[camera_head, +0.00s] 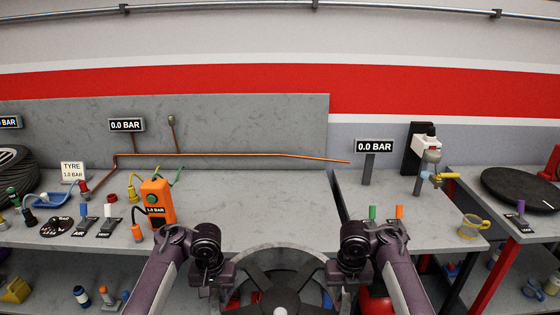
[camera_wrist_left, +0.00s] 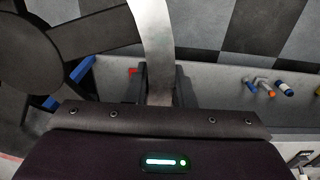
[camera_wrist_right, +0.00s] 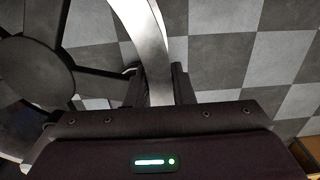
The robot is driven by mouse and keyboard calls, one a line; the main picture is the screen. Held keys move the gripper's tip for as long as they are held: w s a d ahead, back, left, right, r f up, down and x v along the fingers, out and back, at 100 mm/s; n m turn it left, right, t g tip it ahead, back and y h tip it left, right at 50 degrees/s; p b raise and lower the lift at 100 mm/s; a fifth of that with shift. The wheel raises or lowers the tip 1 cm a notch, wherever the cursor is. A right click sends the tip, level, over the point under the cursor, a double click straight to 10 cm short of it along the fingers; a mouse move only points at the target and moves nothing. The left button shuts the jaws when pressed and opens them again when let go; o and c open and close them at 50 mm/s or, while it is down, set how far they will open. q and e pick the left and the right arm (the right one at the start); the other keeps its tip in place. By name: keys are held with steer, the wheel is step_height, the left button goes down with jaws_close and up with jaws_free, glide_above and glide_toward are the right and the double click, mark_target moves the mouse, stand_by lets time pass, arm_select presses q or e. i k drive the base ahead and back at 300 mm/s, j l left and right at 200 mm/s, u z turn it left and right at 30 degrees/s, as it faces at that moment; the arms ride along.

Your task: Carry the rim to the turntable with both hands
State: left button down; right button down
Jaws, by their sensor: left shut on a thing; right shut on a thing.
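The rim (camera_head: 287,296), a dark spoked wheel with a grey outer ring, is at the bottom middle of the head view, in front of the bench edge. My left gripper (camera_head: 226,279) is shut on its left side; in the left wrist view the pale ring (camera_wrist_left: 155,45) passes between the fingers (camera_wrist_left: 160,85). My right gripper (camera_head: 345,277) is shut on its right side; the ring (camera_wrist_right: 148,40) passes between the fingers (camera_wrist_right: 160,85) in the right wrist view. The turntable (camera_head: 522,190), a flat black disc, lies on the right bench, apart from the rim.
A yellow cup (camera_head: 472,227) and a post-mounted tool (camera_head: 430,160) stand at right. A red bench leg (camera_head: 495,278) rises below the turntable. A tyre (camera_head: 14,170) is far left.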

mark_target(523, 186)
steer(key=l, duration=6.05)
